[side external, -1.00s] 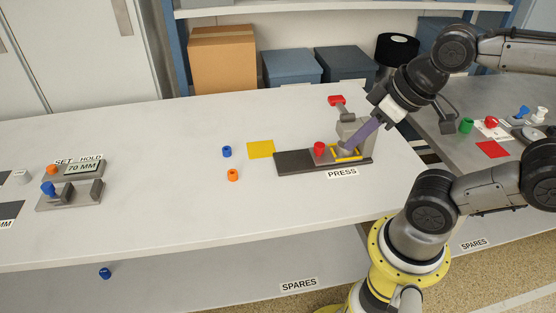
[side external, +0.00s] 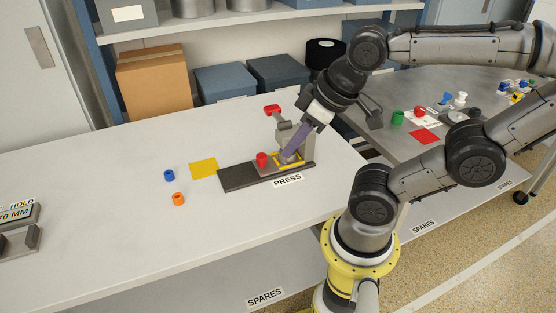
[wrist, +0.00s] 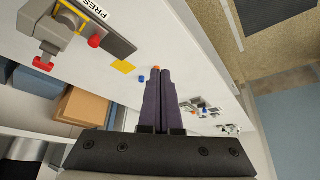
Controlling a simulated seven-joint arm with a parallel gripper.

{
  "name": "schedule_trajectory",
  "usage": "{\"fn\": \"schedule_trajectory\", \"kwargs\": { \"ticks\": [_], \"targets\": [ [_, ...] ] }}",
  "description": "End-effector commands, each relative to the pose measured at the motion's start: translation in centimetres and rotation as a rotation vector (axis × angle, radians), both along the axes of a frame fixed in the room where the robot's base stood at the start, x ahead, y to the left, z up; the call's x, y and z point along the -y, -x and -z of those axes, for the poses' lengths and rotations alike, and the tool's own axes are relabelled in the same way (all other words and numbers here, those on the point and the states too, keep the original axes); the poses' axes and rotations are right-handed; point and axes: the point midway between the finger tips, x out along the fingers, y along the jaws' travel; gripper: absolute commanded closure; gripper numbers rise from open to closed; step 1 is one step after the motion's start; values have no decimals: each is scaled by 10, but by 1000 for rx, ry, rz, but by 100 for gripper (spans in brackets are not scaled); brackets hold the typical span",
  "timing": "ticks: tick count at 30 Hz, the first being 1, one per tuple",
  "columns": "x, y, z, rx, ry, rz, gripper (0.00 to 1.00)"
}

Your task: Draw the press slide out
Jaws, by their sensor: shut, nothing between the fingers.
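The press (side external: 308,148) stands near the right end of the white table, a grey block with a red-ended lever (side external: 272,109) on a dark base (side external: 238,178). A red knob (side external: 262,159) and yellow edging show on its slide area; how far the slide is in is hard to tell. My gripper (side external: 288,155) is shut and empty, its purple fingers slanting down in front of the press block and partly hiding it. In the wrist view the closed fingers (wrist: 163,72) are apart from the press base (wrist: 112,35) and its red knob (wrist: 96,41), which lie to the left.
A yellow square (side external: 203,168), a blue ring (side external: 169,175) and an orange ring (side external: 178,199) lie left of the press. A PRESS label (side external: 288,180) is in front of it. A grey side table (side external: 440,160) holds small coloured parts. The white table's middle left is clear.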

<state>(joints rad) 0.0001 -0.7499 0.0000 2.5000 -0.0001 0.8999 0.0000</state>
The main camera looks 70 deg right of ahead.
Motion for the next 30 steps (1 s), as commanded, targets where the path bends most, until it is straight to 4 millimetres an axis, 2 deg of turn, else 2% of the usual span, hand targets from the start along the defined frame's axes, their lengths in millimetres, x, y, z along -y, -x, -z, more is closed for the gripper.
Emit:
{"fn": "schedule_trajectory", "kwargs": {
  "ticks": [13, 15, 18, 20, 24, 25, 30],
  "targets": [
    [0, 0, 0, 0, 0, 0, 98],
    [0, 1, 0, -3, 2, -4, 86],
    [0, -6, -13, 19, 5, -9, 68],
    [1, -16, -22, 14, 7, -4, 57],
    [14, -48, -36, -30, 9, 45, 32],
    [18, -56, -38, -44, 9, 62, 29],
    [51, -103, -37, -134, 0, 158, 29]
  ]
}}
